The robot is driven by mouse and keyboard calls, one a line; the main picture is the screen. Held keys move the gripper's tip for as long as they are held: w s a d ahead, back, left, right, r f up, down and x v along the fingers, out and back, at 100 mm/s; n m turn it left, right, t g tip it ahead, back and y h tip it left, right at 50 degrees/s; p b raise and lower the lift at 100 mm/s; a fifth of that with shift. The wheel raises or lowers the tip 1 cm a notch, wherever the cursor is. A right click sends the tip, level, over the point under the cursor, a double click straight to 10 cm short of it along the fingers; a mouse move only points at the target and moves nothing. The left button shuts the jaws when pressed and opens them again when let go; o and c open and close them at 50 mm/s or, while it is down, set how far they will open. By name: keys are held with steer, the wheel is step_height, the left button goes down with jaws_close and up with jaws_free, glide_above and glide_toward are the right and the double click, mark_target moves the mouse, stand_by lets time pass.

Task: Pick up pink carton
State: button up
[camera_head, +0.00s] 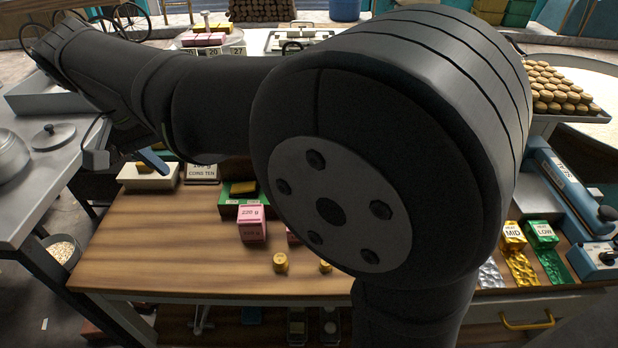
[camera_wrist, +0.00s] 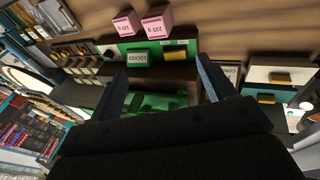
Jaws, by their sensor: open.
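A pink carton (camera_head: 252,226) stands on the wooden table in the head view. A second pink carton (camera_head: 293,236) shows only as a sliver beside my arm, which hides the rest. In the wrist view two pink cartons stand side by side near the top, a smaller one (camera_wrist: 127,24) and a larger one marked 220 g (camera_wrist: 157,22). My gripper (camera_wrist: 162,68) is open and empty, its two fingers apart and short of the cartons.
A green case with a yellow block (camera_head: 243,187) sits behind the near carton. Two small gold cylinders (camera_head: 280,262) stand in front. A white box (camera_head: 148,177) is at the back left. Gold and green packs (camera_head: 541,234) lie at right. The table's front left is clear.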

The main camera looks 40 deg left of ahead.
mark_target(252, 223)
steer(key=w+d+f+g+y, duration=0.1)
steer(key=w+d+f+g, duration=0.25)
steer(key=w+f, duration=0.4)
steer(key=shift+g, duration=0.35)
steer(key=f, duration=0.5)
steer(key=w+f, duration=0.1)
steer(key=f, duration=0.4)
steer(key=w+f, duration=0.1)
steer(key=f, duration=0.5)
steer(key=shift+a+f, duration=0.1)
steer(key=shift+a, duration=0.25)
steer(key=c, duration=1.2)
